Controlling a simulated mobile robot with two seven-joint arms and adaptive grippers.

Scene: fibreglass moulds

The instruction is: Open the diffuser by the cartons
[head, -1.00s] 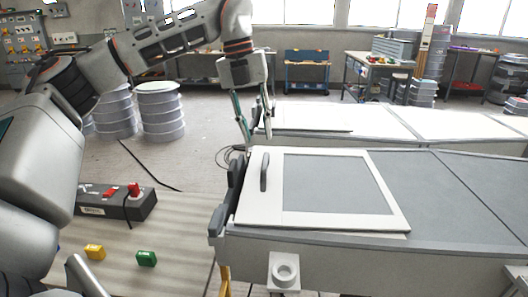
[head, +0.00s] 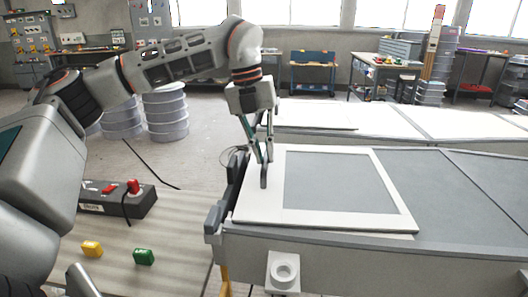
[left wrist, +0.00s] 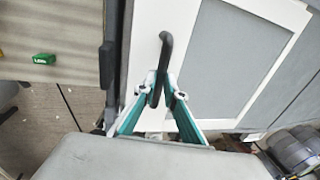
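The diffuser is a white-framed panel (head: 400,215) with a grey middle, lying flat and closed on the near grey unit; it also shows in the left wrist view (left wrist: 275,12). Its dark bar handle (head: 264,180) stands near the panel's left edge, and it shows in the left wrist view too (left wrist: 165,45). My left gripper (head: 262,160) has come down over the handle from above. In the left wrist view its fingertips (left wrist: 161,84) sit close against both sides of the bar. My right gripper is out of view. I cannot make out any cartons.
A second long unit with a white top (head: 380,120) stands behind. Above the panel is free.

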